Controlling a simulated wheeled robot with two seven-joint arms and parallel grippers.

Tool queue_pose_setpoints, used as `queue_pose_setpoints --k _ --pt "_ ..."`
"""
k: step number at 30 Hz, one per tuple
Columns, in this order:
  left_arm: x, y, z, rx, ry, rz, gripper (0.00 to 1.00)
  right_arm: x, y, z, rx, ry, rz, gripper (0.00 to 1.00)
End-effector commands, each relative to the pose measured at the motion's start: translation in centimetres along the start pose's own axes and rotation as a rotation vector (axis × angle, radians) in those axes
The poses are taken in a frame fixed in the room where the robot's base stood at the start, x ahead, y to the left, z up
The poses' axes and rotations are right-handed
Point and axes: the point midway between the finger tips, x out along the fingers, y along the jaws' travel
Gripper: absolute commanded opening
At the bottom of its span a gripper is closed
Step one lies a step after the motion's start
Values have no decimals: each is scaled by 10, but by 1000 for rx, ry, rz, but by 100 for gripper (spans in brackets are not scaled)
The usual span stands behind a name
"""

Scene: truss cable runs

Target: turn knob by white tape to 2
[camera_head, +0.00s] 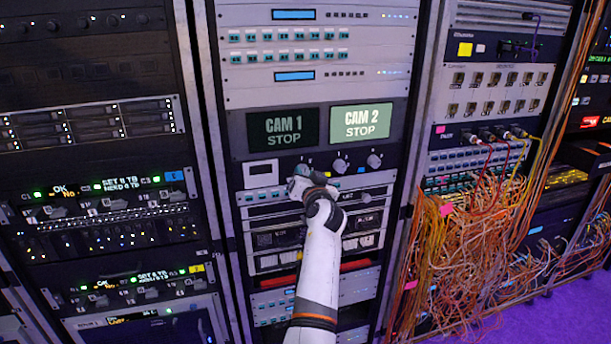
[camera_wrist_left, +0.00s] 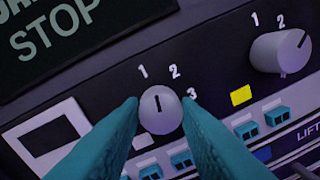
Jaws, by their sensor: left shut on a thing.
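In the left wrist view, a round pale knob (camera_wrist_left: 160,112) sits between my two teal fingertips. The marks 1, 2 and 3 are printed around it. Its dark pointer line points straight up in the picture, between 1 and 2. A small white tape (camera_wrist_left: 145,139) is just below left of this knob, partly covered by a finger. My left gripper (camera_wrist_left: 161,106) is shut on the knob, a finger on each side. In the head view, my left gripper (camera_head: 299,180) reaches the panel below the CAM 1 screen and hides most of this knob. My right gripper is in neither view.
A second knob (camera_wrist_left: 280,52) is to the right, with a yellow tape (camera_wrist_left: 241,95) at its lower left. A third knob (camera_head: 374,160) is farther right. The CAM 1 screen (camera_head: 283,128) is dark; the CAM 2 screen (camera_head: 361,122) is lit. Loose orange cables (camera_head: 450,250) hang at right.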

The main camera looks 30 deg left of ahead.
Motion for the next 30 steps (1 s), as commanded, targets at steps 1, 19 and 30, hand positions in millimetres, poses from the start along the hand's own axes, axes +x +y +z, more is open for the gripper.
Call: queue_pose_setpoints --k 1,19,30 --pt "0 1 1 43 2 0 6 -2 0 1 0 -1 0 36" --pt "1 2 3 526 29 -5 6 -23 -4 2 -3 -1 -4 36" --pt "1 1 2 646 35 -6 6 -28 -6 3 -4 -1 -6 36"
